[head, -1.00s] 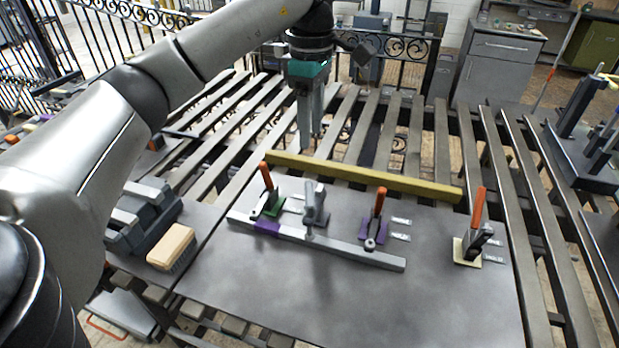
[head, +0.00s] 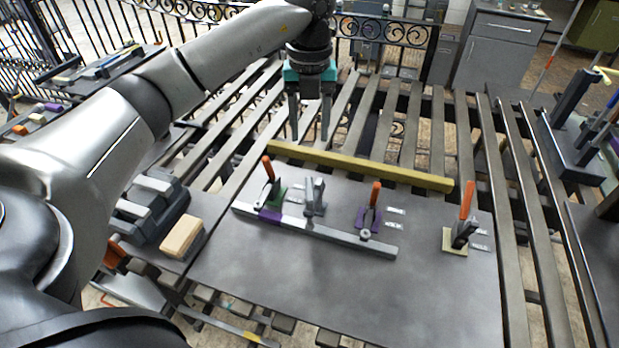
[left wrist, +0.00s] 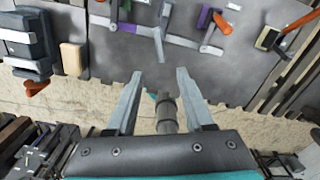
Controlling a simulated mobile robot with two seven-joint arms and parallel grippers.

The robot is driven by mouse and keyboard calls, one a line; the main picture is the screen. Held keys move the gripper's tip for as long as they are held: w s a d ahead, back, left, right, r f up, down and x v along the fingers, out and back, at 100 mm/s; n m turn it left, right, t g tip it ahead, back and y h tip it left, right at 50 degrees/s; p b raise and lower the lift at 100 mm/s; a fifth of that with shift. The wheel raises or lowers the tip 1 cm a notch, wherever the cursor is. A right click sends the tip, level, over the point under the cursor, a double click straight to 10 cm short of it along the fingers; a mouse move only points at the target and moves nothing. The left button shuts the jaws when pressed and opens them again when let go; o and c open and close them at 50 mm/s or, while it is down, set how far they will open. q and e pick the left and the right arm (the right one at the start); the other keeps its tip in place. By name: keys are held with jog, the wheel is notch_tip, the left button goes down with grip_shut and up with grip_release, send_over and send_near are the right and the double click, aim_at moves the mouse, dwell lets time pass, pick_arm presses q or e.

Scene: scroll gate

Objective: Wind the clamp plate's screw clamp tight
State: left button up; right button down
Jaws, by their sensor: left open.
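The clamp plate (head: 350,285) is a dark grey sheet lying on the slatted table. A grey clamp (head: 315,197), apparently the screw clamp, stands upright on it behind a long light bar (head: 330,238). In the left wrist view the grey clamp (left wrist: 165,18) is near the top, beyond my fingertips. My left gripper (head: 310,134) is open and empty, fingers pointing down. In the head view it appears above and behind the grey clamp, apart from it, near the yellow bar. The clamp's screw details are too small to tell. My right gripper is not in view.
Orange-handled clamps stand at the green base (head: 274,193), purple base (head: 369,218) and cream base (head: 455,240). A yellow bar (head: 360,168) runs along the plate's back. A tan brush or block (head: 182,236) lies left. The plate's front is clear.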

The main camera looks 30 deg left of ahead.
aim_at(310, 188)
pick_arm(q)
jog(key=shift+n, duration=0.4)
notch_tip(310, 188, down, 15)
jog(key=shift+f+p, duration=0.15)
jog(key=shift+p, duration=0.35)
jog(key=shift+c, duration=0.3)
grip_shut()
